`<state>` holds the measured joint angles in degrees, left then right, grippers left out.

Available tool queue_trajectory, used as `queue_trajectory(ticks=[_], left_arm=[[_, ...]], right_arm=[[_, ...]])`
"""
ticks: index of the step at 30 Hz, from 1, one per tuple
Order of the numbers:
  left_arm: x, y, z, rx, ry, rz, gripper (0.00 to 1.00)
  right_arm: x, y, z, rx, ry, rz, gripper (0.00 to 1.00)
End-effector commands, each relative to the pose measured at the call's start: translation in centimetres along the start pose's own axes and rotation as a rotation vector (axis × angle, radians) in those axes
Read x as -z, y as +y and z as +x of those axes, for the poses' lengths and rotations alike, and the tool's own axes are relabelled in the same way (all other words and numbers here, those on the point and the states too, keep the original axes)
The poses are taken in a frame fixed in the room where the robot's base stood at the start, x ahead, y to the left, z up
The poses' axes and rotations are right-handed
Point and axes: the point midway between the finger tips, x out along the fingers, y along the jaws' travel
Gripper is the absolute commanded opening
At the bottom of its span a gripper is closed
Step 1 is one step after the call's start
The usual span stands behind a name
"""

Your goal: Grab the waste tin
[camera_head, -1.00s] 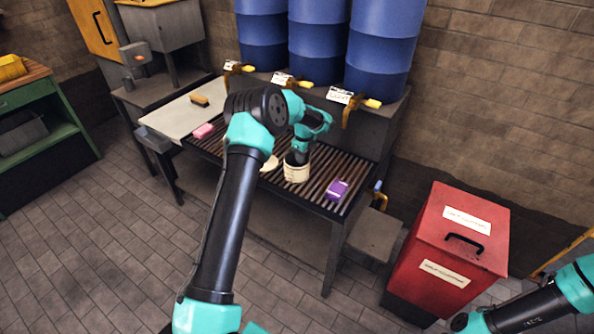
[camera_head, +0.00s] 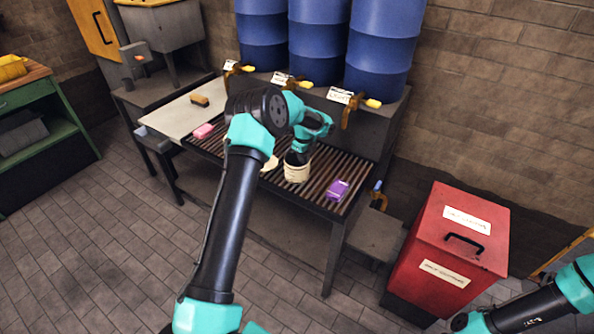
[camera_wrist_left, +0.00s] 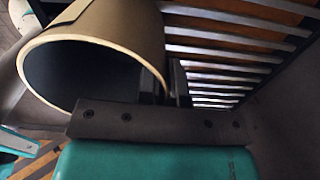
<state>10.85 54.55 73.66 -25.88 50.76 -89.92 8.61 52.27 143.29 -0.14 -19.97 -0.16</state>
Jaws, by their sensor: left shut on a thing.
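The waste tin (camera_head: 297,173) is a cream, open-topped cylinder on the slatted rack of the bench. In the left wrist view the tin (camera_wrist_left: 125,40) shows its pale rim and dark inside close up. My left gripper (camera_head: 297,158) reaches down to the tin from above. In the wrist view its fingers (camera_wrist_left: 165,88) are shut on the tin's wall. The fingertips are partly hidden by the tin. My right arm shows at the lower right edge, but its gripper is out of view.
A purple block (camera_head: 337,191) lies right of the tin, a pink block (camera_head: 203,131) to the left. Blue drums (camera_head: 385,45) with taps stand behind the slatted rack (camera_head: 322,170). A red lidded bin (camera_head: 450,245) stands on the floor at the right.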

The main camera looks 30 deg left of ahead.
Motion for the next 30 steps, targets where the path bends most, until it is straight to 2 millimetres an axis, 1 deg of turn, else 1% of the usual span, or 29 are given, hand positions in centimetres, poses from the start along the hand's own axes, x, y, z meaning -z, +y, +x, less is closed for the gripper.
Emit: queue_trajectory(ticks=[14, 19, 26, 30], left_arm=[[0.0, 0.0, -0.1, 0.002, 0.0, 0.0, 0.0], [0.0, -0.1, -1.1, 0.002, 0.0, 0.001, 0.0], [0.0, -0.1, -3.8, 0.002, 0.001, 0.001, 0.0], [0.9, 1.2, -3.7, -0.002, 0.002, 0.001, 0.0]], right_arm=[[0.0, 0.0, 0.0, 0.0, 0.0, 0.0, 0.43], [0.0, 0.0, 0.0, 0.0, 0.0, 0.0, 0.43], [0.0, 0.0, 0.0, 0.0, 0.0, 0.0, 0.43], [0.0, 0.0, 0.0, 0.0, 0.0, 0.0, 0.43]])
